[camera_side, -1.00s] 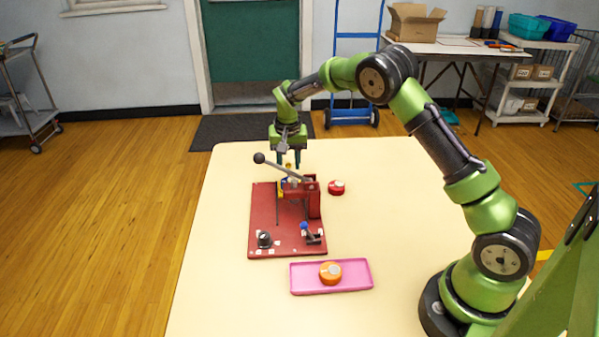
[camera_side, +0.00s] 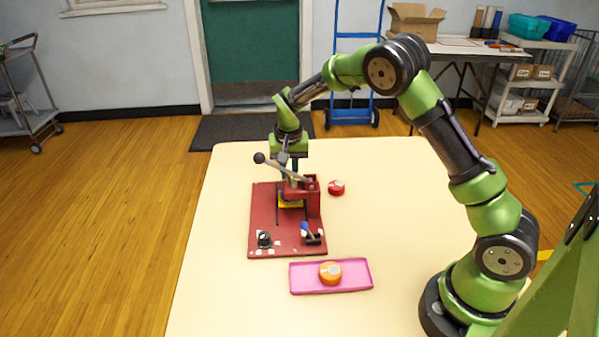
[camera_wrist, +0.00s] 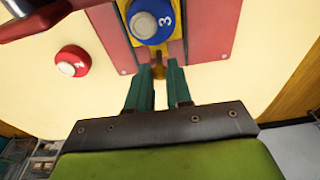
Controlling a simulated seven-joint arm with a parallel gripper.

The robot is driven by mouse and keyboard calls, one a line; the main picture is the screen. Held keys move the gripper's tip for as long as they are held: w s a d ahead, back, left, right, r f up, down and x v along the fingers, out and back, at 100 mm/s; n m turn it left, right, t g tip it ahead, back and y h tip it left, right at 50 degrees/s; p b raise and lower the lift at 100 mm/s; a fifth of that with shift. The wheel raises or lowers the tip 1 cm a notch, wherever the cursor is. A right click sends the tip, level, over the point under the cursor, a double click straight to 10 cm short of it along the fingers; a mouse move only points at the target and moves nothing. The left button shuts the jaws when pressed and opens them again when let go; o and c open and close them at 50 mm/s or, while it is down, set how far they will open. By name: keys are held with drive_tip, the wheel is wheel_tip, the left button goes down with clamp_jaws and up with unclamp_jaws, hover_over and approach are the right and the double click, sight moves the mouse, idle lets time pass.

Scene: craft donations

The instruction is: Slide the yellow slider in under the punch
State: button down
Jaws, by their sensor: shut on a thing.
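The yellow slider (camera_side: 290,204) sits low in the red press, beneath the press frame in the side view. In the wrist view the yellow slider (camera_wrist: 176,49) carries a blue disc (camera_wrist: 150,20) marked 3 with a pale round button. My gripper (camera_wrist: 159,74) is shut on the small knob at the slider's near end. In the side view my gripper (camera_side: 291,175) is behind the press lever (camera_side: 283,170), and its fingertips are partly hidden. The punch itself is hard to make out, and the blue disc is hidden in the side view.
The red baseplate (camera_side: 267,222) bears a black knob (camera_side: 264,239) and a black clamp (camera_side: 315,238). A red round piece (camera_side: 336,187) lies right of the press. A pink tray (camera_side: 361,273) holds an orange round piece (camera_side: 330,271). The table is otherwise clear.

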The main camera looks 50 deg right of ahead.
drive_tip(key=shift+s+a, duration=1.9)
drive_tip(key=shift+a, duration=0.05)
drive_tip(key=c, duration=1.1)
unclamp_jaws()
drive_tip(key=shift+a, duration=0.1)
wheel_tip(320, 180, up, 8)
drive_tip(key=shift+f, duration=0.25)
